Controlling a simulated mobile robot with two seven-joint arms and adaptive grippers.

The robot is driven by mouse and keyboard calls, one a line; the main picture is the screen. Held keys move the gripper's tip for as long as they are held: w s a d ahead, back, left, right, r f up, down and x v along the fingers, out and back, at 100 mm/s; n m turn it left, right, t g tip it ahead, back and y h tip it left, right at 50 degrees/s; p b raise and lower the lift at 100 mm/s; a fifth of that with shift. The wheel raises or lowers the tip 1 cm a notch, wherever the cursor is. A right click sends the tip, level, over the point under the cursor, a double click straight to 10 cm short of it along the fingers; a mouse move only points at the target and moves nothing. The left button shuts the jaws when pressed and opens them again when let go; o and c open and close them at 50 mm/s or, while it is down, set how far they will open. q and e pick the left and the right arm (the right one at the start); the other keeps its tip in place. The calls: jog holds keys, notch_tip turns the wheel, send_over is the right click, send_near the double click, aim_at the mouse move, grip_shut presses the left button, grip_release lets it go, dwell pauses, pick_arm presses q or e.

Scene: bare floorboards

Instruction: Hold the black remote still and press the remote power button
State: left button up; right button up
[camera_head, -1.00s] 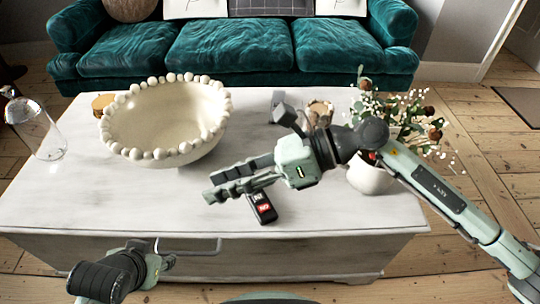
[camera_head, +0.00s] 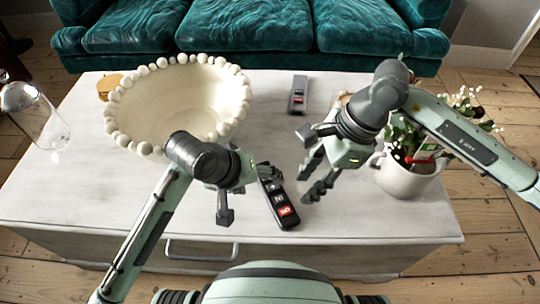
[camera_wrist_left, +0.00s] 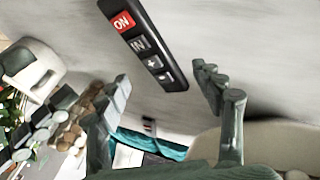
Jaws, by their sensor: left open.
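The black remote (camera_head: 280,202) lies on the white table, with its red ON button (camera_head: 285,211) at the end nearest me. It also shows in the left wrist view (camera_wrist_left: 150,50), ahead of the fingertips, with several buttons. My left gripper (camera_head: 247,193) is open and empty, just left of the remote. One finger overlaps the remote's far end in the head view; I cannot tell whether it touches. My right gripper (camera_head: 312,178) is open and empty, to the right of the remote and apart from it. Part of it shows at the left wrist view's left side.
A cream beaded bowl (camera_head: 160,105) stands behind my left arm. A grey remote (camera_head: 298,95) lies at the table's back. A white flower pot (camera_head: 408,180) stands beside my right arm. A glass jar (camera_head: 40,120) is at the left edge. The table front is clear.

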aim_at(268, 180)
pick_arm(q)
jog(key=d, duration=0.1)
jog(key=w+d+r+g, duration=0.1)
jog(key=d, duration=0.1)
jog(key=w+d+n+g, duration=0.1)
jog(key=d, duration=0.1)
jog(key=shift+d+r, duration=0.25)
jog(key=shift+r, duration=0.15)
jog(key=shift+w+d+r+g+y, duration=0.1)
jog(key=shift+w+d+g+y, duration=0.05)
jog(key=shift+g+y, duration=0.25)
jog(key=shift+w+r+n+g+y, duration=0.1)
jog(key=shift+w+n+g+y, duration=0.1)
jog(key=shift+n+g+y, duration=0.15)
jog(key=a, duration=0.1)
jog(key=w+a+n+y, duration=0.1)
jog(key=a+r+g+y, duration=0.1)
jog(key=shift+w+a, duration=0.15)
jog(key=shift+w, duration=0.2)
jog(key=shift+a+f+n, duration=0.15)
jog(key=shift+n, duration=0.1)
jog(key=shift+f, duration=0.35)
notch_tip(268, 180, down, 7)
jog(key=shift+r, duration=0.1)
